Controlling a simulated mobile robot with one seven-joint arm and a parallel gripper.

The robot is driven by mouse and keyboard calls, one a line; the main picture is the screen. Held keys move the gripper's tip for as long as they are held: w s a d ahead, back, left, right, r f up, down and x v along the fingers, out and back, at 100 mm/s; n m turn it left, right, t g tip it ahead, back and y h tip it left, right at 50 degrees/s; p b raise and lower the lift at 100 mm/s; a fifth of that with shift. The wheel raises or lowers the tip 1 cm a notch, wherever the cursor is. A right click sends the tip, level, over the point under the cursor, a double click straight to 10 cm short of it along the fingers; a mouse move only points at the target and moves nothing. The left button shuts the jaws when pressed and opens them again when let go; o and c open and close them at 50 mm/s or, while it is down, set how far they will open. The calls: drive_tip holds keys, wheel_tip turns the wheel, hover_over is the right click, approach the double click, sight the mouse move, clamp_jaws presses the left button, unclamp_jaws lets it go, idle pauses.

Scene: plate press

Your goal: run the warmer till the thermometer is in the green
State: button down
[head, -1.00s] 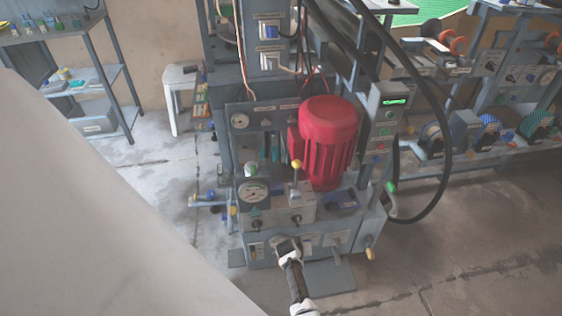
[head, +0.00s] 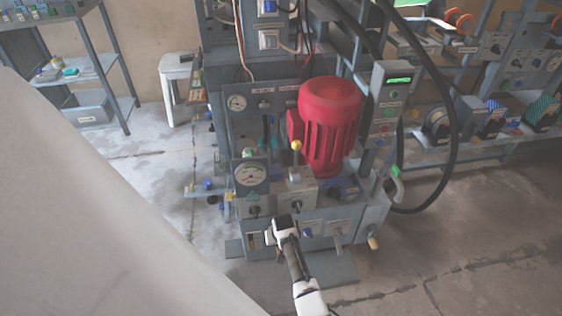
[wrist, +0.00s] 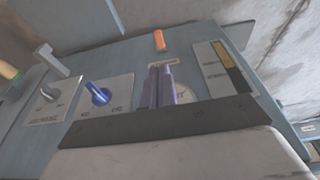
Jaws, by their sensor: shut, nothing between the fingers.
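My gripper (head: 280,226) is in front of the lower front panel of the grey press in the head view. In the wrist view its two purple fingers (wrist: 159,84) are shut with nothing between them, in front of a pale label they partly hide. I cannot tell whether they touch the panel. A blue knob (wrist: 98,93) on a white plate sits left of the fingers. Right of them is a narrow upright strip (wrist: 229,68) with a yellow-brown column and small marks; I cannot tell if it is the thermometer, and no green reading is legible. An orange part (wrist: 158,40) lies beyond the fingertips.
A grey lever knob (wrist: 47,92) is at the wrist view's left. Above the panel are a round dial (head: 251,174), a yellow-tipped lever (head: 296,147) and a red motor (head: 330,120). A black hose (head: 452,140) loops at right.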

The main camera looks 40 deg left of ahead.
drive_tip(key=b+x, duration=0.6)
drive_tip(key=d+b+x, duration=0.1)
drive_tip(key=b+x, duration=0.2)
drive_tip(key=x, duration=0.1)
drive_tip(key=shift+s+f+b, duration=0.2)
drive_tip(key=shift+s+b, duration=0.15)
drive_tip(key=shift+s, duration=0.05)
drive_tip(key=shift+f+b, duration=0.15)
drive_tip(key=shift+b, duration=0.35)
